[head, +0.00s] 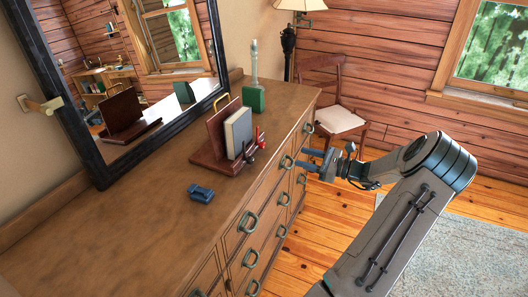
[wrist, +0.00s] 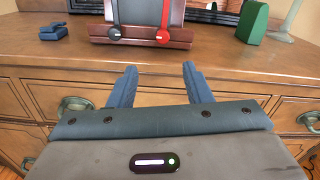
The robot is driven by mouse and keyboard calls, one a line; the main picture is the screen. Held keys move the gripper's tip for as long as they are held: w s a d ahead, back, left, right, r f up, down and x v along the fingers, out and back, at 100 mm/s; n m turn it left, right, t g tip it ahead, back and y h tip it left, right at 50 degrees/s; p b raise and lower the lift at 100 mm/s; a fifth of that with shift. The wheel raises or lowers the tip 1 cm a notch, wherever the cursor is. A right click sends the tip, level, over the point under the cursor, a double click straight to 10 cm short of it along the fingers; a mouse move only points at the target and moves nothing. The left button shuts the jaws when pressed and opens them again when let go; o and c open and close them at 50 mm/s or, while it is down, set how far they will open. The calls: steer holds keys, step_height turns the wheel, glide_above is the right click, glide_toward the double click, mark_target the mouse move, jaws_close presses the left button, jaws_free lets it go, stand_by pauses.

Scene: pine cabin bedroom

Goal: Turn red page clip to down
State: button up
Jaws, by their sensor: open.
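The red page clip (head: 260,137) is on the front of a wooden book stand (head: 207,160) on the dresser. In the wrist view the red clip (wrist: 164,30) has a round knob low on the stand's front edge, and its arm points up, its top cut off by the frame. A grey book (head: 238,132) rests on the stand. My gripper (head: 308,160) is open and empty, in front of the dresser's edge; in the wrist view its blue fingers (wrist: 158,75) are apart, below the red clip.
A blue object (head: 201,193) lies on the dresser (head: 120,225) left of the stand. A green block (head: 254,99) and a pale bottle-like object (head: 254,62) stand behind it. A black-framed mirror (head: 72,105) leans at the back. The dresser top in front of the stand is clear.

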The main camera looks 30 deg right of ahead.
mark_target(264, 146)
steer(key=p+x, duration=0.2)
steer(key=x, duration=1.1)
steer(key=shift+w, duration=0.3)
steer(key=shift+c, duration=0.4)
